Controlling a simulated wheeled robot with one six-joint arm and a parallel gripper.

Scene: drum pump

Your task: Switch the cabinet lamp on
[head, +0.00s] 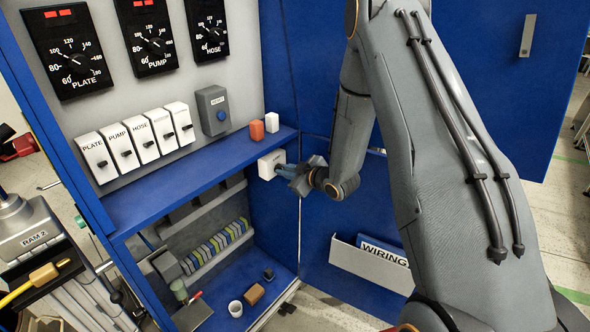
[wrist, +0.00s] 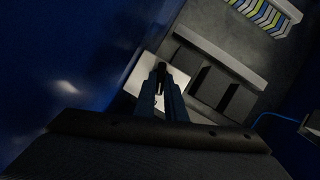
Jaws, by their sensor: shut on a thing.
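A white switch box (head: 265,166) is fixed to the inner right side of the blue cabinet, just under the shelf edge. It also shows in the wrist view as a pale plate (wrist: 138,76), with a small dark lever (wrist: 160,72) standing out from it. My gripper (head: 283,171) reaches in from the right and its fingertips are at the box's face. In the wrist view my gripper (wrist: 161,88) has its two narrow fingers close together around the lever. The fingers hide part of the lever, and its position is hard to tell. I cannot make out the lamp itself.
An orange block (head: 257,131) and a white block (head: 272,122) stand on the blue shelf (head: 190,180) just above. Labelled white switches and dials line the back panel. The open door (head: 345,220) is close behind my wrist.

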